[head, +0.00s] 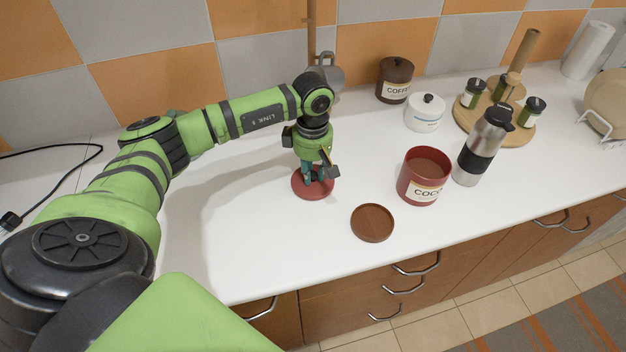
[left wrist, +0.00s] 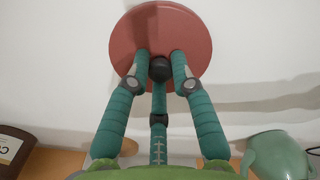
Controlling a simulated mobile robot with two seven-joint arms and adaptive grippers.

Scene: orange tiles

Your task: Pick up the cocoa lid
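The cocoa lid (head: 304,191) is a round red disc with a black knob, low over the white counter left of the red cocoa canister (head: 415,192). The canister is open, with brown contents. My left gripper (head: 317,175) points down over the lid. In the left wrist view, its teal fingers (left wrist: 160,65) close around the black knob, with the red lid (left wrist: 160,22) beyond them. Whether the lid touches the counter is hard to tell. My right gripper is not in view.
A brown wooden disc (head: 372,223) lies near the front edge. A steel flask (head: 468,172), a white sugar-type pot (head: 425,117), a coffee canister (head: 394,84) and a round board with jars (head: 465,120) stand right. Counter (head: 240,235) left of the lid is clear.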

